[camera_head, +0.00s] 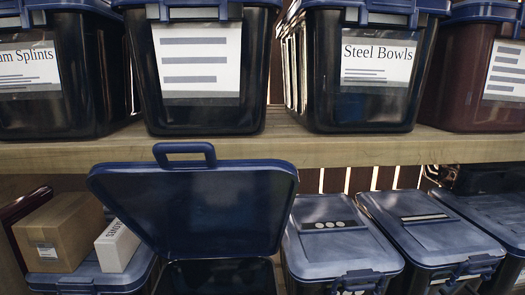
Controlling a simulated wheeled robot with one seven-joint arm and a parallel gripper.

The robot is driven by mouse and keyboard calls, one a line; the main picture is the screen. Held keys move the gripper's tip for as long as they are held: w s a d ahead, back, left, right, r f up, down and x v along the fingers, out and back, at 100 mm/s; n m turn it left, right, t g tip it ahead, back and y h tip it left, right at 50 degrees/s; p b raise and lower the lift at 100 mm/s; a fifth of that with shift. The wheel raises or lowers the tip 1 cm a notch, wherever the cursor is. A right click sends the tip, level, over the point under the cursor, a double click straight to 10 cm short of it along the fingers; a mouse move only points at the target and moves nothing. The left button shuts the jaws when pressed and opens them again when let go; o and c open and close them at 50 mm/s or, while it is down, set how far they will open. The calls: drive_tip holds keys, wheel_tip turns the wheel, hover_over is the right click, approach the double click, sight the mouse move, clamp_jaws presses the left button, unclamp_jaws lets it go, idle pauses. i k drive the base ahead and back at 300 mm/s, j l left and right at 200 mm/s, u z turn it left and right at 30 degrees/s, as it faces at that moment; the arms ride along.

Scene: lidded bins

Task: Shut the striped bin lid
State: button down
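A bin on the lower shelf stands open; its dark blue lid (200,210) is raised and tilted back, with a loop handle (185,155) at its top edge. Its dark body (220,278) shows below, cut off by the frame's bottom. No stripe mark shows on the side of this lid facing me; its other side is hidden. To the right, a shut blue lid (425,232) bears a dark and pale bar mark that looks like stripes. My gripper is not in view.
A shut bin with a dotted lid (335,242) stands right of the open one. A cardboard box (60,235) and a white box (117,245) rest on a lid at left. The wooden shelf (340,148) above carries several shut bins, close over the raised lid.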

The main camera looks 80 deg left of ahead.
sight(212, 208)
drive_tip(key=u, duration=1.95)
